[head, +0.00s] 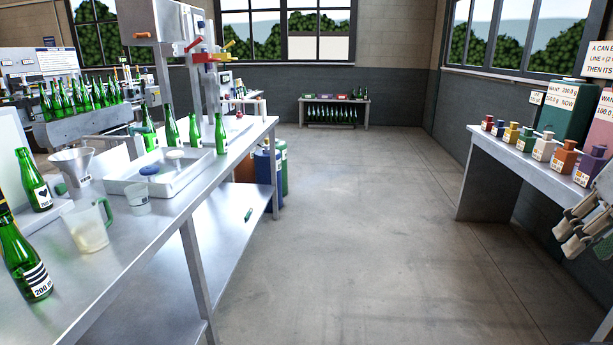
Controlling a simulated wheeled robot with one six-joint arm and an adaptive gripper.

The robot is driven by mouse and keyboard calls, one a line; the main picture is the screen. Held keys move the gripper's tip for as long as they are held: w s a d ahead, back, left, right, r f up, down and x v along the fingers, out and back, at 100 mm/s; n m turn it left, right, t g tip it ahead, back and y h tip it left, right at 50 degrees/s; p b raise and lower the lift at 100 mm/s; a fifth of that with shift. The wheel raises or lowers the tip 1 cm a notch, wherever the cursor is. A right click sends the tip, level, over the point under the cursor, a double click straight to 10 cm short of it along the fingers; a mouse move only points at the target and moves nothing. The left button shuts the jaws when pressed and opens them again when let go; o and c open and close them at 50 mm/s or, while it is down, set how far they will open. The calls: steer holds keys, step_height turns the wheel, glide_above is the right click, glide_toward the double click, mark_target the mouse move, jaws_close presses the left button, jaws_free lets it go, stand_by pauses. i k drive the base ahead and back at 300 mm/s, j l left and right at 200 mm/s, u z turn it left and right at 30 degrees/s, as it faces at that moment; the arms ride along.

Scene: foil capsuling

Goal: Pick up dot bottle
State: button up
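Several green bottles stand on the long metal table at left. One near bottle (36,182) has a heart on its white label. Another (22,262) has stripes and "200.0" on its label. A row of green bottles (171,128) stands by the white tray, including one at its right end (220,135); their label marks are too small to read, so I cannot tell which one bears a dot. My gripper (566,238) is at the right edge, partly cut off, far from the bottles. Its two fingers look apart, with nothing between them.
The long metal table (130,260) holds a jug (90,228), a funnel (73,165), a small cup (137,198) and a white tray (190,178). A right bench (500,155) carries several coloured containers. The concrete floor (340,220) between is clear.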

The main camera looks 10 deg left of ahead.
mark_target(195, 139)
steer(key=i, duration=0.8)
steer(key=i+u, duration=0.15)
steer(key=i, duration=0.65)
steer(key=i+u, duration=0.45)
steer(key=i+l+u, duration=0.25)
steer(key=u, duration=0.2)
steer(key=i+l+u, duration=0.3)
steer(key=u, duration=0.15)
steer(key=i+l+u, duration=0.25)
steer(key=u, duration=0.15)
steer(key=i+l+u, duration=0.35)
steer(key=i, duration=0.45)
